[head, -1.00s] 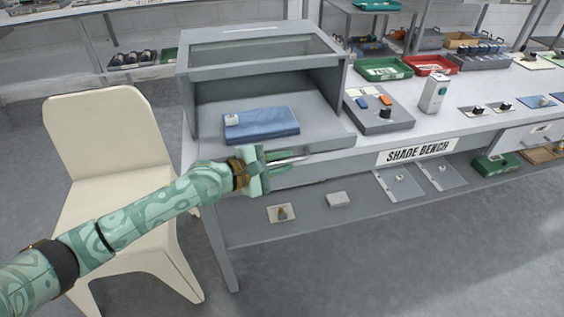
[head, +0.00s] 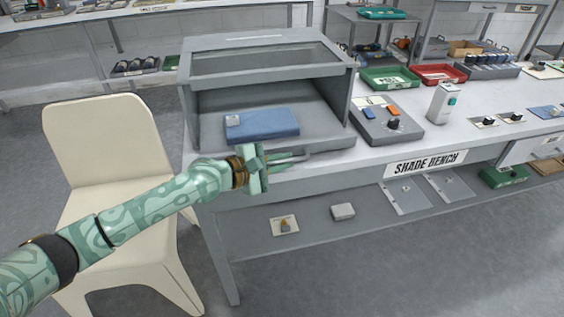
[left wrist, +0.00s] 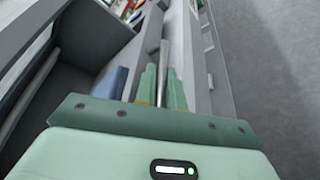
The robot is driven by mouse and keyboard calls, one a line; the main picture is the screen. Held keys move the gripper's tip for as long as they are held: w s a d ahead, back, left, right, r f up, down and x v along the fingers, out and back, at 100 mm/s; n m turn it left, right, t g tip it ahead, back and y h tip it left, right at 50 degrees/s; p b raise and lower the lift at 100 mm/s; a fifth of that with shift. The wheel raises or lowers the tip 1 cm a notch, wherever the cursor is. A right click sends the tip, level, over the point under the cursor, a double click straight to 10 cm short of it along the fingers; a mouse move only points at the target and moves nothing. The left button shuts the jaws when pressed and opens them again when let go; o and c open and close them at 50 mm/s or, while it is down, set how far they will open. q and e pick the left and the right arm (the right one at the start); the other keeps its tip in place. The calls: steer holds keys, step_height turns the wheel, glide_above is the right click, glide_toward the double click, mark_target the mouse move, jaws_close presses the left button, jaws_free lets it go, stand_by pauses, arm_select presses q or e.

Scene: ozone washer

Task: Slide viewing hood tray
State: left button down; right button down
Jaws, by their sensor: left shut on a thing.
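The viewing hood (head: 265,42) is a grey open-fronted box with a dark window in its top, on the left end of the bench. My left gripper (head: 280,159) is at the tray's front edge, shut on a thin metal handle bar (head: 299,157). In the left wrist view the bar (left wrist: 163,62) runs between the two green fingers (left wrist: 161,88). The fingers hide part of the bar. My right gripper is not in view.
A cream chair (head: 105,150) stands left of the bench, under my left arm. A grey control box (head: 388,125) is close to the hood's right side. A white dispenser (head: 443,102) and green (head: 390,78) and red (head: 436,74) trays stand farther right.

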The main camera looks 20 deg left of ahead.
arm_select(q)
steer(key=c, duration=1.8)
jaws_free()
steer(key=shift+o, duration=0.2)
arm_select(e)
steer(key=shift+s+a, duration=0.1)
